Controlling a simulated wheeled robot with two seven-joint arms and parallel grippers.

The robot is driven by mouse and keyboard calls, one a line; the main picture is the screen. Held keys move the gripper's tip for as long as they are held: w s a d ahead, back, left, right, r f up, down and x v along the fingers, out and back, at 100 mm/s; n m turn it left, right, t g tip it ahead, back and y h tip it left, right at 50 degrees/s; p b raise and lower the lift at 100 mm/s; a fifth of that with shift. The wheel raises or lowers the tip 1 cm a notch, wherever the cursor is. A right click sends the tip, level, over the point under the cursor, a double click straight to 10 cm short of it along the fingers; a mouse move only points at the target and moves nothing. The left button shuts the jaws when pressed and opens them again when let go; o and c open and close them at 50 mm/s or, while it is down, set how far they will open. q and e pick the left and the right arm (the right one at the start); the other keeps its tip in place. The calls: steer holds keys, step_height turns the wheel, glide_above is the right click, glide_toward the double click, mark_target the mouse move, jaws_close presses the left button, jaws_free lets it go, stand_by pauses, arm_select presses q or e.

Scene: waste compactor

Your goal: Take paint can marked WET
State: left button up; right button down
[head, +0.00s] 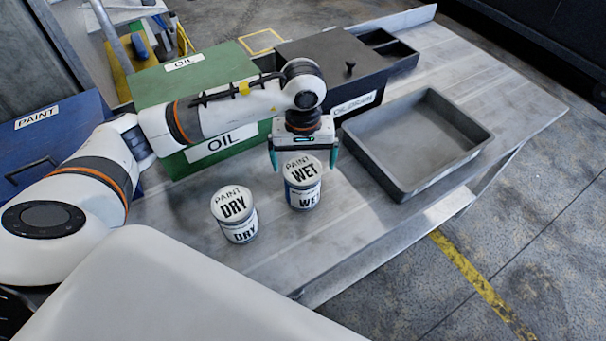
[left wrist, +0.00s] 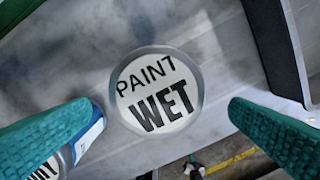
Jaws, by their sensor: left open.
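The paint can marked WET (head: 303,183) stands upright on the metal table, with a white lid and a white and blue side. Its lid (left wrist: 158,90) shows in the left wrist view between the two fingers. My left gripper (head: 304,158) is open directly above this can, pointing down with a teal finger on each side of the lid. In the left wrist view the fingers (left wrist: 165,125) are apart and do not appear to touch the can. The paint can marked DRY (head: 235,214) stands upright just to the left. My right gripper is not in view.
A green OIL box (head: 215,149) and a dark lidded box (head: 330,60) stand behind the cans. An empty grey tray (head: 403,190) lies to the right. A blue PAINT bin (head: 45,140) is at the far left. The table front (head: 285,262) is clear.

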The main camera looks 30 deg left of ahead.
mark_target(303, 171)
arm_select(q)
step_height(303, 171, down, 3)
steer(key=shift+s+f+p, duration=0.1)
steer(key=shift+p, duration=0.3)
steer(key=shift+f, duration=0.3)
steer(key=f+p, duration=0.1)
steer(key=f, duration=0.1)
steer(key=f+p, duration=0.1)
steer(key=f, duration=0.1)
steer(key=shift+w+a+f, duration=0.15)
steer(key=shift+w, duration=0.05)
steer(key=shift+f, duration=0.35)
steer(key=shift+w, duration=0.1)
steer(key=shift+c, duration=0.8)
steer(key=c, duration=0.9)
steer(key=shift+r, duration=0.1)
steer(key=shift+c, duration=1.2)
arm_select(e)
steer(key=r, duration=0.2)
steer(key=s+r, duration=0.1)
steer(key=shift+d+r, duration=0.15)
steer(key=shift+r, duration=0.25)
arm_select(q)
steer(key=shift+r, duration=0.1)
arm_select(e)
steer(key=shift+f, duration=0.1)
